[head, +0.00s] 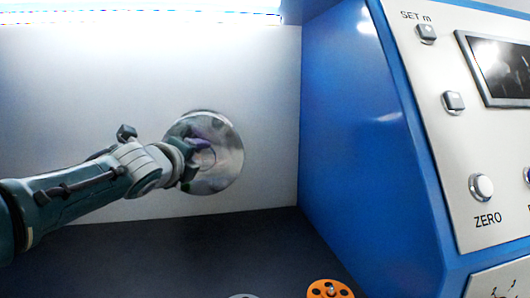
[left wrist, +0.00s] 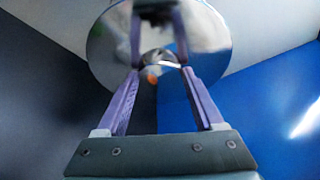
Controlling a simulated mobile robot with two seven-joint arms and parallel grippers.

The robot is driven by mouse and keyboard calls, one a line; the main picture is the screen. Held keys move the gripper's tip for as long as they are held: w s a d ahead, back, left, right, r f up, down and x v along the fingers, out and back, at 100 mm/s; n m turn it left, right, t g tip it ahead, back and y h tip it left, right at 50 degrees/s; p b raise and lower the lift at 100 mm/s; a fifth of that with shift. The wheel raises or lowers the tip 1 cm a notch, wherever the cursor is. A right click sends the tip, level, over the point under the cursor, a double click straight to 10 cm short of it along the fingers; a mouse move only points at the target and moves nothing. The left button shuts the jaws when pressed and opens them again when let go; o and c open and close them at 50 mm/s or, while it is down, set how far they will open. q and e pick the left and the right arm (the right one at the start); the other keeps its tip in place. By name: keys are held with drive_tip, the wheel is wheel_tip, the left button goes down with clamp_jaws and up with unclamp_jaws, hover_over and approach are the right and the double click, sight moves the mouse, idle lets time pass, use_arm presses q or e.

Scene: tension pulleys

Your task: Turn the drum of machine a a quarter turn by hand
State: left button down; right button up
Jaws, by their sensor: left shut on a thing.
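The drum (head: 228,163) is a shiny, mirror-like metal disc on the pale upright panel. It fills the upper middle of the left wrist view (left wrist: 106,45). My left gripper (head: 203,151) reaches it from the left at its middle. In the left wrist view, the two purple fingers of my left gripper (left wrist: 161,70) stand on either side of a small hub at the disc's centre, and the disc mirrors them. The gripper is shut on the drum at this hub; the exact contact is blurred. My right gripper is not in view.
A blue housing (head: 350,120) stands right of the drum, its pale control face carrying a screen (head: 498,68), switches and a ZERO button (head: 482,187). An orange pulley (head: 330,290) lies at the bottom edge. The dark surface (head: 170,260) below the panel looks mostly clear.

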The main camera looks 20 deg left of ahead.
use_arm(q)
drive_tip(key=shift+w+d+r+m+g+y+p, duration=0.15)
drive_tip(key=shift+r+m+g+p, duration=0.1)
drive_tip(key=shift+m+p, duration=0.2)
drive_tip(key=shift+s+a+r+m+g+y+p, duration=0.15)
drive_tip(key=shift+m+g+p, duration=0.15)
drive_tip(key=shift+m, duration=0.25)
drive_tip(key=shift+w+d+f+m+g+y+p, duration=0.15)
drive_tip(key=shift+m+g+y+p, duration=0.2)
drive_tip(key=shift+m+p, duration=0.35)
drive_tip(key=shift+m, duration=0.3)
unclamp_jaws()
